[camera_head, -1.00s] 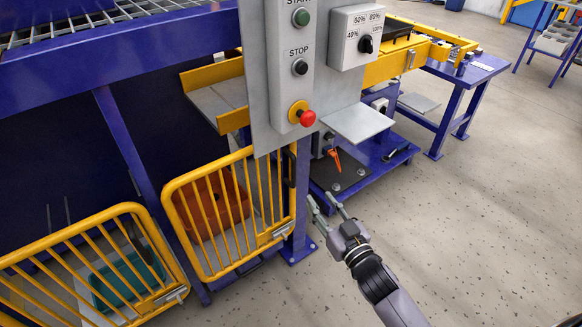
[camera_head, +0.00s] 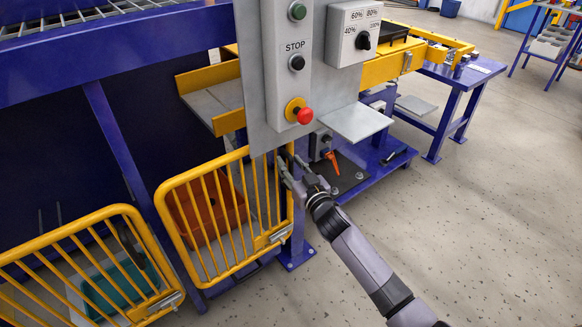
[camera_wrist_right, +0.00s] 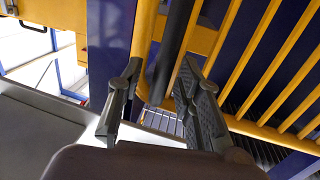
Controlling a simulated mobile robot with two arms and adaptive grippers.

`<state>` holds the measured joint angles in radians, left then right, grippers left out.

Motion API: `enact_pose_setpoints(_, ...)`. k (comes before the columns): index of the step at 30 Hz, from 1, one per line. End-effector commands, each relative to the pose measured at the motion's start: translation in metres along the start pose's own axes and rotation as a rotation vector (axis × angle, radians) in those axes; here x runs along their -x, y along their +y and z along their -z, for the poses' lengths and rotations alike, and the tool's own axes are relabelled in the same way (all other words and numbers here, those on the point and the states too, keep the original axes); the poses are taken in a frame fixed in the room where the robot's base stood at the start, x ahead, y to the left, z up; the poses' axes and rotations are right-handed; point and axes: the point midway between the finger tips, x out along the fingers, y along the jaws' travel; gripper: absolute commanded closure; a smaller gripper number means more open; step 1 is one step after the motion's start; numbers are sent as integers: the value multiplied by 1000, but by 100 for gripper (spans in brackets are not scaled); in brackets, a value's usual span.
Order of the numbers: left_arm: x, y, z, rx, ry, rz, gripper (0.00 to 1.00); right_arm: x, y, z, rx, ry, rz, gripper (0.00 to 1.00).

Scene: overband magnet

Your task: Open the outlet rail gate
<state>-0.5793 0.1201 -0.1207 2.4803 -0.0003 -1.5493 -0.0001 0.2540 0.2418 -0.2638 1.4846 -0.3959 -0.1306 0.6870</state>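A yellow barred rail gate (camera_head: 222,215) stands below the control panel, with its right edge beside a blue post. A second yellow rail gate (camera_head: 85,265) stands to its left. My right gripper (camera_head: 288,165) is at the upper right corner of the first gate. In the right wrist view the gripper (camera_wrist_right: 158,82) is open, its two fingers on either side of a dark upright bar (camera_wrist_right: 176,45), which looks like the gate's handle. I cannot tell whether either finger touches it. My left gripper is not in view.
A grey control panel (camera_head: 262,120) with a red stop button (camera_head: 304,116) and a small grey shelf (camera_head: 355,122) hang just above the gripper. An orange bin (camera_head: 205,210) and a teal bin (camera_head: 120,285) sit behind the gates.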

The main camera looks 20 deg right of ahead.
Motion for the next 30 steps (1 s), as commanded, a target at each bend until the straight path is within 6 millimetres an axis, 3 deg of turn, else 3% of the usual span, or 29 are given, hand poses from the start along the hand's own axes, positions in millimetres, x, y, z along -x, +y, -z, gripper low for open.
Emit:
enact_pose_setpoints(8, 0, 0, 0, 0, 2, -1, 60, -2, 0, 0, 0, 0, 0, 67)
enact_pose_setpoints(23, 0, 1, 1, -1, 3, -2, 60, -2, 0, 0, 0, 0, 0, 99)
enact_pose_setpoints(30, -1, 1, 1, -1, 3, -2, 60, -2, 0, 0, 0, 0, 0, 100)
